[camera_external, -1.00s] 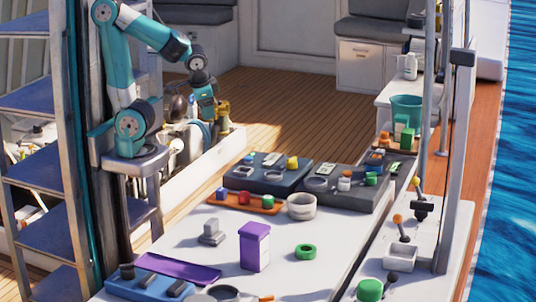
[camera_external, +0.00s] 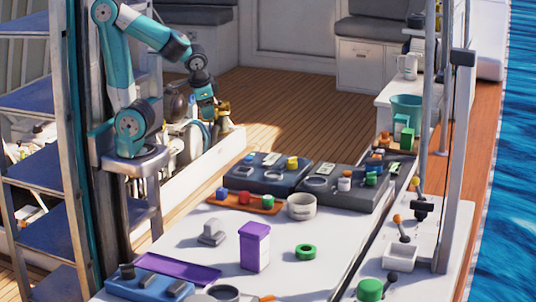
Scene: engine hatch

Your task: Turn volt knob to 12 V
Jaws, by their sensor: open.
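My gripper (camera_external: 215,119) is small and dark at the end of my teal arm, at the upper left. It points down over the engine bay, and its open fingers are hard to make out. A yellow-brown part (camera_external: 223,107) shows close beside it; I cannot tell whether they touch. I cannot pick out the volt knob or its markings for sure. A blue panel (camera_external: 150,284) at the lower left carries a dark knob-like part (camera_external: 127,271) and dark blocks. My gripper is far from that panel.
The white table holds a purple box (camera_external: 254,247), a purple tray (camera_external: 178,269), a green ring (camera_external: 306,251), a pale bowl (camera_external: 301,206) and an orange tray (camera_external: 245,203). Dark panels (camera_external: 268,173) stand behind. A shelf rack (camera_external: 45,235) stands left. The wooden deck is clear.

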